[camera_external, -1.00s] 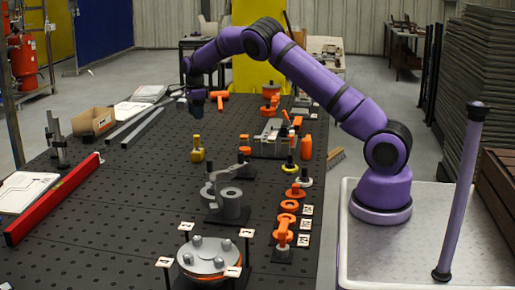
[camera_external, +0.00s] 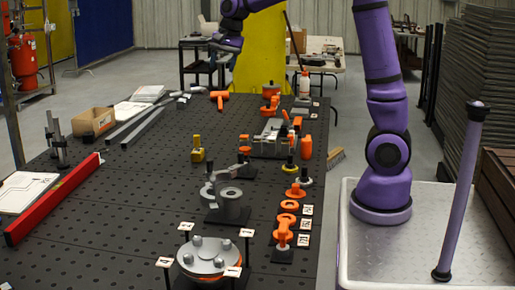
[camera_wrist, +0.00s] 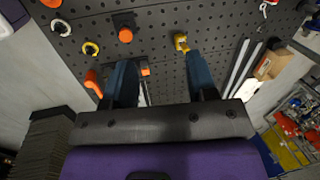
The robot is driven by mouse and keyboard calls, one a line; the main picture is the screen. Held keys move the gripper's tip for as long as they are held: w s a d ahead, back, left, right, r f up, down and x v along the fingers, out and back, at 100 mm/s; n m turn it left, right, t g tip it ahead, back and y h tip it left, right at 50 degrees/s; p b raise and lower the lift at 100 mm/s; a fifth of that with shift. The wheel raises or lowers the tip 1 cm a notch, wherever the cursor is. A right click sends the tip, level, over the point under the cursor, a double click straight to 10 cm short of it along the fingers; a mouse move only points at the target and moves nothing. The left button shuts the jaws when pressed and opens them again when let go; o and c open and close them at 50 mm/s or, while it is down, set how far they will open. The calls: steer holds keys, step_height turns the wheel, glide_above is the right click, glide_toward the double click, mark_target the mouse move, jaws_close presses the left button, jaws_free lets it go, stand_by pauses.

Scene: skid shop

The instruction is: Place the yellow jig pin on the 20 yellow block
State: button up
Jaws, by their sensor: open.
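White-ringed (camera_external: 304,182) and orange-ringed (camera_external: 295,192) pieces stand near the yellow-ringed one. A grey clamp fixture (camera_external: 229,206) stands in front of the block. A red level (camera_external: 55,198) lies on the left. Free table surrounds the block.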

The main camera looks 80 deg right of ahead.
steer(key=s+a+r+n+t, duration=0.1)
steer(key=s+a+r+n, duration=0.1)
steer(key=s+a+n, duration=0.55)
steer(key=s+a+r+n, duration=0.2)
steer(key=s+a, duration=0.2)
steer(key=s, duration=0.6)
steer(key=s+a+f+n, duration=0.2)
steer(key=s+n, duration=0.1)
steer(key=s, duration=0.3)
steer(key=s+a+f+n+t+h, duration=0.1)
steer(key=s+a+f+n, duration=0.2)
steer(key=s, duration=0.4)
steer(key=shift+a+n+t, duration=0.25)
steer(key=shift+n+t, duration=0.05)
steer(key=shift+n, duration=0.25)
